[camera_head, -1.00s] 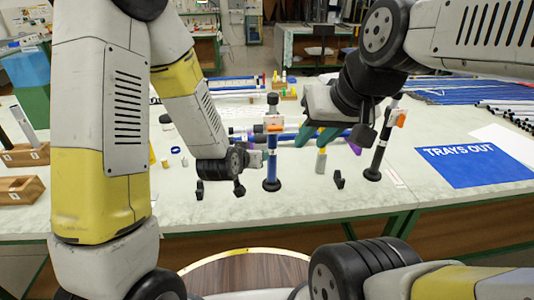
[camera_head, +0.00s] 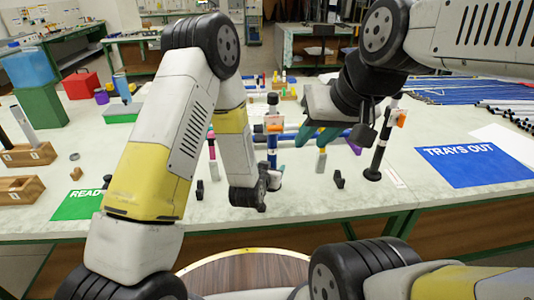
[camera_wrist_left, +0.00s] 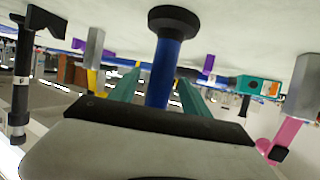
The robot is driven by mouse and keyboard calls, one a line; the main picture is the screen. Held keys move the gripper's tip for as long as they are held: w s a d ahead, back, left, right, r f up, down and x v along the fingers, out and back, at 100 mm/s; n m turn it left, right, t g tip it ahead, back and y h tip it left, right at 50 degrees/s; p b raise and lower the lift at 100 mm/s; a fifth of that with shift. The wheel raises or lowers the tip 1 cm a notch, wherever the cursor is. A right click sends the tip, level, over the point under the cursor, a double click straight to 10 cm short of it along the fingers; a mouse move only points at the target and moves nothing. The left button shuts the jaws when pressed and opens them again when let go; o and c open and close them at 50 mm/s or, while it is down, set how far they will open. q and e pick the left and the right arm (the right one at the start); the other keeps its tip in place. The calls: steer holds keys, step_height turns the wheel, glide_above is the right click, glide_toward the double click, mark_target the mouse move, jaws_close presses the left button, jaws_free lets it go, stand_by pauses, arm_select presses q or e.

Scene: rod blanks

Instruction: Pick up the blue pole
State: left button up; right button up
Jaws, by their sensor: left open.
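The blue pole (camera_head: 272,148) stands upright on the table, with an orange-and-white clip near its top. My left gripper (camera_head: 274,178) is low at the pole, its fingers largely hidden by the wrist in the head view. In the left wrist view, which is upside down, the open green fingers lie on either side of the blue pole (camera_wrist_left: 170,62), with its round black base above. I cannot tell whether they touch it. My right gripper (camera_head: 316,137) is open, its green fingers apart and apparently empty, to the right of the pole.
A black pole (camera_head: 380,148) with an orange clip stands to the right. Short upright pieces and small black holders (camera_head: 339,180) stand close by. A blue "TRAYS OUT" mat (camera_head: 475,168) lies at right, a green mat (camera_head: 78,205) and wooden boxes (camera_head: 24,190) at left.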

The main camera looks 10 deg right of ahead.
arm_select(q)
steer(key=shift+w+d+f, duration=0.15)
steer(key=shift+w+f, duration=0.05)
steer(key=shift+w, duration=0.2)
steer(key=shift+c, duration=0.3)
jaws_close()
steer(key=shift+r, duration=0.15)
